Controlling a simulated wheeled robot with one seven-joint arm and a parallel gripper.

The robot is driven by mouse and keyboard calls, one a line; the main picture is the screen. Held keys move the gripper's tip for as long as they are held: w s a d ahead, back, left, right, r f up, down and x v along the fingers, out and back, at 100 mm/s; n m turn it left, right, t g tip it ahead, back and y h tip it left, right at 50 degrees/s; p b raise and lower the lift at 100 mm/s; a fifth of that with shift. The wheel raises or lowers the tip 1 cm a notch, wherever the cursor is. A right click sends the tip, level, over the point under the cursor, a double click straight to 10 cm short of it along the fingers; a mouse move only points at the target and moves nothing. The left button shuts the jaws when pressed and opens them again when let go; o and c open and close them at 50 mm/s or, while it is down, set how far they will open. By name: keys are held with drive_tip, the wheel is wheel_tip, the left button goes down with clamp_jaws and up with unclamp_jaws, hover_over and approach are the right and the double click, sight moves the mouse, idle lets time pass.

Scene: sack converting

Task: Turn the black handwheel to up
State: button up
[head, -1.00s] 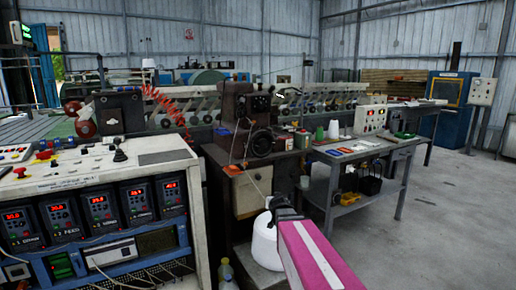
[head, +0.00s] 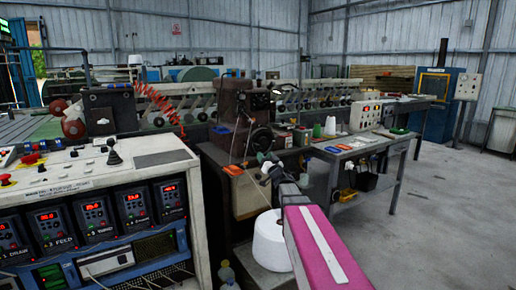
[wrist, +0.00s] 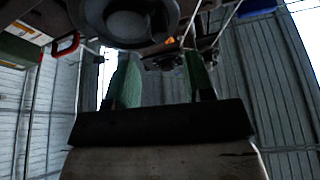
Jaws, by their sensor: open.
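The black handwheel (head: 261,139) is on the front of a dark brown machine (head: 236,98). My gripper (head: 268,161) is just below and in front of it in the head view, with its green fingers apart and nothing seen between them. In the wrist view my open gripper (wrist: 161,68) shows both green fingers. A large dark round part (wrist: 132,22) cuts across the top edge there; it looks like the handwheel, but I cannot be sure. I cannot tell whether a finger touches the wheel. The wheel's angle is too small to read.
A control console (head: 100,190) stands at the left. A grey side table (head: 350,148) with small items stands right of the machine. The floor (head: 430,220) at the right is clear.

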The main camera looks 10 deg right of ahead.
sight(258, 146)
drive_tip(key=x, duration=0.8)
drive_tip(key=shift+w, duration=0.1)
clamp_jaws()
